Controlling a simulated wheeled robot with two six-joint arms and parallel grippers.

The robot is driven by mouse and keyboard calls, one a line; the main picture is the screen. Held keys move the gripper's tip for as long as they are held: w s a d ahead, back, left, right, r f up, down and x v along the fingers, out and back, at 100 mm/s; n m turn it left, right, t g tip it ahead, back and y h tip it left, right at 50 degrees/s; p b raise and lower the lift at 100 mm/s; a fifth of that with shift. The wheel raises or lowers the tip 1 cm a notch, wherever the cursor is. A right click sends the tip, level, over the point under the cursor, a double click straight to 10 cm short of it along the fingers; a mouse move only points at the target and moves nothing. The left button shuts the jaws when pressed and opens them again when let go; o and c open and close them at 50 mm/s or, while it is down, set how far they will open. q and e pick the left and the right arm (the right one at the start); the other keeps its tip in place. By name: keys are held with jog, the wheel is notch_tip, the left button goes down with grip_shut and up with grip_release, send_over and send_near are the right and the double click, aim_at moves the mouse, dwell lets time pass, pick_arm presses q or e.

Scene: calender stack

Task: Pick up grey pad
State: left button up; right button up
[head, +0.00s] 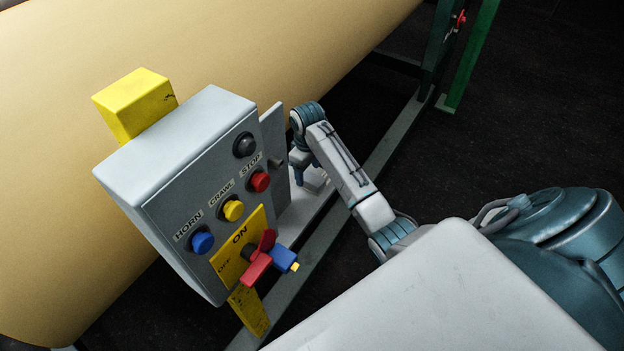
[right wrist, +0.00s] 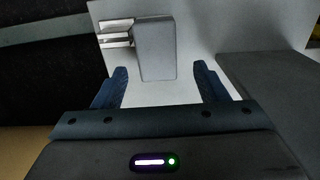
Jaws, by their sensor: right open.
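The grey pad (right wrist: 156,52) is a rounded grey block in the right wrist view, against a pale plate, just beyond my fingertips and roughly between them. Two metal prongs run beside it on the left. My right gripper (right wrist: 160,82) is open, with its dark blue fingers apart and nothing held. In the head view my right gripper (head: 308,178) points down to the right of the control box, over a pale ledge, with a small pale block below it, partly hidden. My left gripper is not in view.
A grey control box (head: 180,150) with several buttons and a red-and-blue piece on its yellow switch plate stands close left of my right arm. A large tan roll (head: 210,50) lies behind. Metal frame rails (head: 385,135) run past my arm; dark floor lies right.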

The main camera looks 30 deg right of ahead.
aim_at(309, 176)
notch_tip(309, 176, down, 3)
jog(key=shift+d+f+p, duration=0.1)
jog(key=shift+d+p, duration=0.05)
jog(key=shift+p, duration=0.5)
jog(key=shift+f, duration=0.25)
jog(key=c, duration=1.1)
jog(key=shift+w+r+b, duration=0.1)
jog(key=shift+r+b, duration=0.3)
jog(key=shift+r, duration=0.1)
notch_tip(309, 176, up, 8)
jog(key=shift+f+b, duration=0.1)
jog(key=shift+b, duration=0.95)
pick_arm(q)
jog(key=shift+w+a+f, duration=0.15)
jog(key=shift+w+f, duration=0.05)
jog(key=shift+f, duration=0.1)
pick_arm(e)
jog(key=shift+r, duration=0.6)
